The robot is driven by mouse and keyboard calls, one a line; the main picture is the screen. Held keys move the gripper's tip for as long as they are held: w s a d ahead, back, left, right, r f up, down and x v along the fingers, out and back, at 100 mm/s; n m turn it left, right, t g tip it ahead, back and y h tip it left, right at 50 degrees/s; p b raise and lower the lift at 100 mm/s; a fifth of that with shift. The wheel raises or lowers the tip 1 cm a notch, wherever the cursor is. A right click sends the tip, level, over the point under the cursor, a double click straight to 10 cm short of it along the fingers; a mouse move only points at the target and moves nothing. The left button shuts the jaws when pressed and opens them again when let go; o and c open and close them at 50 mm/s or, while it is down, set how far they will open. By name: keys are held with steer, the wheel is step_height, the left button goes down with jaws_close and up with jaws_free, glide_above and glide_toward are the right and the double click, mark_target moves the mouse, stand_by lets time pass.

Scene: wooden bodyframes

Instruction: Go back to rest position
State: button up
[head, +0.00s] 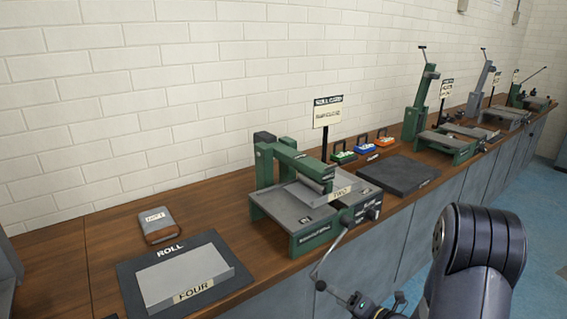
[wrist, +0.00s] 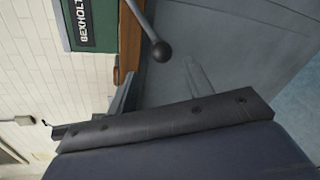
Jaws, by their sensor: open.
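My gripper (head: 376,307) shows at the bottom edge of the head view, partly cut off, in front of the counter and low beside the crank of a green machine. In the wrist view my gripper (wrist: 161,88) has its two fingers apart with nothing between them. A crank lever with a dark ball knob (wrist: 161,51) hangs just beyond the fingers; the knob also shows in the head view (head: 321,285). I see no contact between the fingers and the lever. The green rolling machine (head: 310,240) stands on the counter with a plate marked TWO (head: 340,192) in it.
A plate marked FOUR (head: 185,272) lies on a dark ROLL mat (head: 130,287) on the wooden counter (head: 60,255). A dark slab (head: 400,174), small coloured blocks (head: 365,146) and more machines (head: 450,145) stand farther along. Blue floor (head: 545,210) is open at right.

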mark_target(323, 287)
steer(key=x, duration=0.8)
steer(key=shift+w+d+f+b, duration=0.15)
steer(key=shift+d+f+b, duration=0.3)
steer(key=shift+b, duration=0.25)
steer(key=shift+w+d+f+n, duration=0.1)
steer(key=shift+d+f+n, duration=0.05)
steer(key=shift+n, duration=0.15)
